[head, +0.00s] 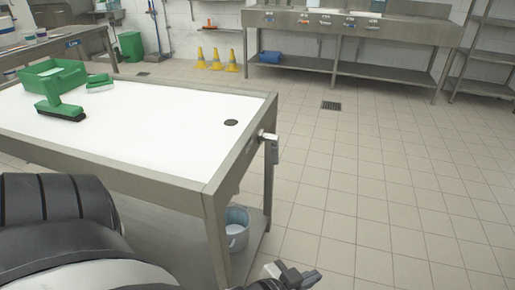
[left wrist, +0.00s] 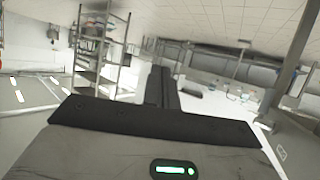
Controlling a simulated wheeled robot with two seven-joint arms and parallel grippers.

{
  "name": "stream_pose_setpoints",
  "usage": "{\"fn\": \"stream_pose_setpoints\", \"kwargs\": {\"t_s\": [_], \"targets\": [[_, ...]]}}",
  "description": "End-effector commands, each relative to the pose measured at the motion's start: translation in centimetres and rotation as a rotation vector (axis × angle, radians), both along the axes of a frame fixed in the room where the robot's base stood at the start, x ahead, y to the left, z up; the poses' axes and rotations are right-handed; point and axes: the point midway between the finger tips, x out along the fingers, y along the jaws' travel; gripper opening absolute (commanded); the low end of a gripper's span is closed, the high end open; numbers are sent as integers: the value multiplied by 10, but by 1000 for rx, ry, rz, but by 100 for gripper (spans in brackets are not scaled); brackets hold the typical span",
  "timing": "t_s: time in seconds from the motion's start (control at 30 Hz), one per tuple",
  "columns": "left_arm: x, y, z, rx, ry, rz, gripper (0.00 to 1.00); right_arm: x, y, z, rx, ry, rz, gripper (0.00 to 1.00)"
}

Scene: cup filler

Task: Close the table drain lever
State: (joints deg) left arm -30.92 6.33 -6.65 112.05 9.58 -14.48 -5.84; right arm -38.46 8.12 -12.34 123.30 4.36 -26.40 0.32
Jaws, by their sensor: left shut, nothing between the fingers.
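The table (head: 150,150) has a white top with a metal rim and a dark round drain (head: 231,122) near its right end. The drain lever (head: 271,146) is a grey handle on a small fitting at the right end of the table, hanging downward. My left gripper (head: 294,274) is at the bottom of the head view, below and in front of the lever and apart from it. It is shut and empty. In the left wrist view its dark fingers (left wrist: 160,88) point away into the room. My right gripper is not in view.
A green brush (head: 60,110), a green bin (head: 52,76) and another brush (head: 100,83) lie at the table's left. The tiled floor to the right is clear.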

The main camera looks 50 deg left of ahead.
Motion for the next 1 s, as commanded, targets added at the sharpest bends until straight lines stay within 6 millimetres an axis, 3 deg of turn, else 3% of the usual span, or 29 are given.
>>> {"fn": "stream_pose_setpoints", "kwargs": {"t_s": [0.03,0.1,0.2,0.3,0.4,0.5,0.67,1.0], "targets": [[29,23,-13,13,-84,59,0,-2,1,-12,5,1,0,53],[64,61,-18,33,-213,163,0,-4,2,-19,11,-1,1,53],[100,120,-20,67,-376,347,0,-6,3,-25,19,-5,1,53],[117,172,-22,101,-497,538,0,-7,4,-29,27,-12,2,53],[121,207,-26,131,-568,700,0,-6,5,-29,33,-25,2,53],[120,227,-29,152,-602,807,0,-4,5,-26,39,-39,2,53],[123,241,-29,165,-619,867,0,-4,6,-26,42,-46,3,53],[171,281,-19,166,-622,864,0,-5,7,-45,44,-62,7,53]]}}
